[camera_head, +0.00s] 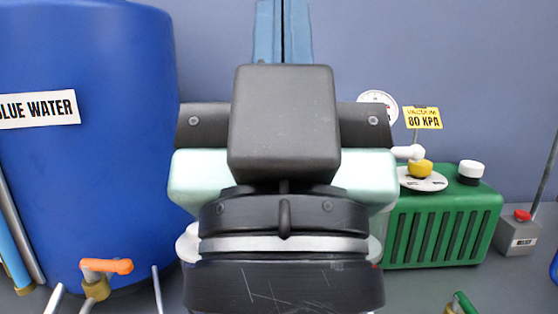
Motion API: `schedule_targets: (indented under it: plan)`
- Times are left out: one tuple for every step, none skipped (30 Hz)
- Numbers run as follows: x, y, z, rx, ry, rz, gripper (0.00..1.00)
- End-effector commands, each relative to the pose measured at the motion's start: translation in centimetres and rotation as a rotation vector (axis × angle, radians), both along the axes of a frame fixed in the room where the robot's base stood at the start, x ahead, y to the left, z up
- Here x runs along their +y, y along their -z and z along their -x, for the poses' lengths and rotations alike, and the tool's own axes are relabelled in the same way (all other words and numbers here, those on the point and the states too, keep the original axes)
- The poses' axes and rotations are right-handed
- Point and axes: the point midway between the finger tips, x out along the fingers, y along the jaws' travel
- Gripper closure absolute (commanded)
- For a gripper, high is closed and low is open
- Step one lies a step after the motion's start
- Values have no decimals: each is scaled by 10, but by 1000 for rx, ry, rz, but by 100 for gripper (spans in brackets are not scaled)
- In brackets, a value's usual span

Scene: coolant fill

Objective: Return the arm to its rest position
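My gripper (283,30) fills the middle of the view, seen from behind. Its dark wrist, pale body and black box-shaped housing face the camera. Two light-blue upright strips rise behind the housing at the top edge, in line with the hand, and look like its fingers. They stand close together with a thin dark line between them. Their tips run to the top edge, so I cannot tell whether they are open or shut. I see nothing held between them. The hand is upright in the picture and hides what lies behind it.
A large blue tank (90,130) with a water label and an orange-handled tap (107,268) stands at left. A green vacuum unit (445,225) with a gauge (378,104) and yellow tag (422,118) stands right. A grey switch box (518,236) is farther right.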

Motion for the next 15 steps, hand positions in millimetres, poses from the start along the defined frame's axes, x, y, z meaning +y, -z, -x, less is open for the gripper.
schedule_targets:
  plan:
    - [1, -24, 0, 1, -1, 0, 100]
    - [1, -31, -1, 2, -2, -1, 100]
    - [1, -40, -1, 2, -2, -1, 100]
    - [1, -47, -1, 2, -3, -1, 100]
    - [1, -55, -1, 3, -3, -1, 100]
    - [1, -65, -1, 3, -3, -1, 100]
    - [1, -74, -1, 3, -4, -2, 100]
    - [1, -83, -1, 3, -4, -2, 100]
    - [1, -95, -1, 3, -4, -2, 100]
    - [1, -105, -1, 4, -4, -2, 100]
    - [1, -114, -1, 4, -5, -2, 100]
    - [2, -127, -1, 4, -5, -2, 100]
    - [2, -137, -1, 4, -5, -2, 100]
    - [2, -146, -1, 4, -5, -2, 100]
    - [2, -159, -1, 4, -5, -2, 100]
